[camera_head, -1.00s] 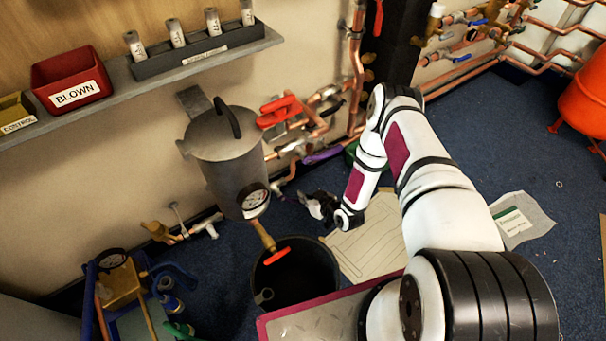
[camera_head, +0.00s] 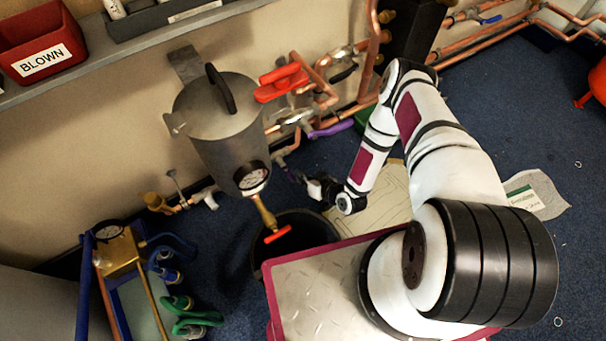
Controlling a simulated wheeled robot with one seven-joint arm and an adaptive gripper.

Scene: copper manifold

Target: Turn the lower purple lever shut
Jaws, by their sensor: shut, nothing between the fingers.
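The lower purple lever (camera_head: 290,173) is a small dark purple strip below the copper pipes, right of the grey pot. My gripper (camera_head: 303,180) is right beside its lower right end, fingers shut with nothing between them. I cannot tell whether the fingertips touch the lever, as they are small and dark here. A second, brighter purple lever (camera_head: 331,129) sits higher up, along the pipe and above my gripper.
The grey pot (camera_head: 220,125) with a gauge stands left of my gripper. A red handle (camera_head: 281,83) is above the pipes. A black bucket (camera_head: 296,235) stands below my gripper. Blue floor is open at the right (camera_head: 525,110).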

